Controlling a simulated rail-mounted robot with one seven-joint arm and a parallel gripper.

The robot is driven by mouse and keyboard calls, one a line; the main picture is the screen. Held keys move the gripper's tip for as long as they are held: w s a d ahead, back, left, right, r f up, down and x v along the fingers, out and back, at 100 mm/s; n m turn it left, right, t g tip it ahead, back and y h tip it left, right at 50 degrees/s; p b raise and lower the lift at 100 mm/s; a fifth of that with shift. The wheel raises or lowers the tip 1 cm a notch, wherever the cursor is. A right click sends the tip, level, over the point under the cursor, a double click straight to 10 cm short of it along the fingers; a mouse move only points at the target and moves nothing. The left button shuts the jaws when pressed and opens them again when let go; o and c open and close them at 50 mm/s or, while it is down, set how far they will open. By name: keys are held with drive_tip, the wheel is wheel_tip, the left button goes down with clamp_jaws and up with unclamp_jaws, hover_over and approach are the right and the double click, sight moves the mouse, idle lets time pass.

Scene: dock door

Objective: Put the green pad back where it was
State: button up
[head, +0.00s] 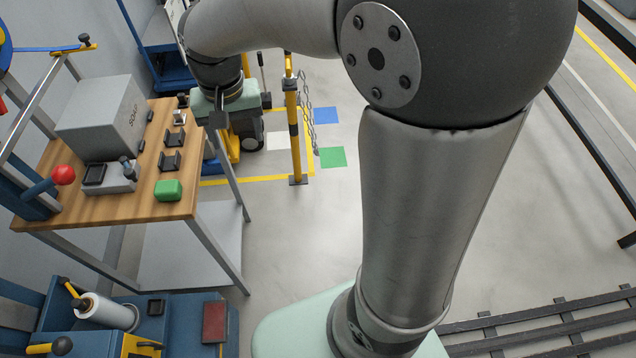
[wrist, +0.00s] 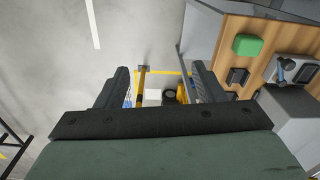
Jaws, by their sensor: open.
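A green block (head: 168,190), which looks like the green pad, lies on the wooden bench top (head: 120,208) near its front right corner. It also shows in the wrist view (wrist: 247,44), to the right of my gripper. A row of small dark holders (head: 170,161) runs behind it along the bench's right side. My gripper (wrist: 163,78) is open, with nothing seen between its fingers. In the head view it is above the far right end of the bench, apart from the green block, and its fingertips are hard to make out there.
A grey box (head: 102,118) and a small device (head: 112,177) with a dark lever stand on the bench. A red-knobbed lever (head: 63,175) is at its left. A yellow post (head: 294,130) with a chain stands beyond. Green (head: 332,157) and blue squares mark the floor.

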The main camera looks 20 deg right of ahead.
drive_tip(key=s+d+f+n, duration=0.1)
drive_tip(key=s+d+f, duration=0.1)
drive_tip(key=s+d, duration=0.9)
drive_tip(key=s, duration=0.5)
drive_tip(key=shift+s+f+n, duration=0.2)
drive_tip(key=shift+n, duration=0.1)
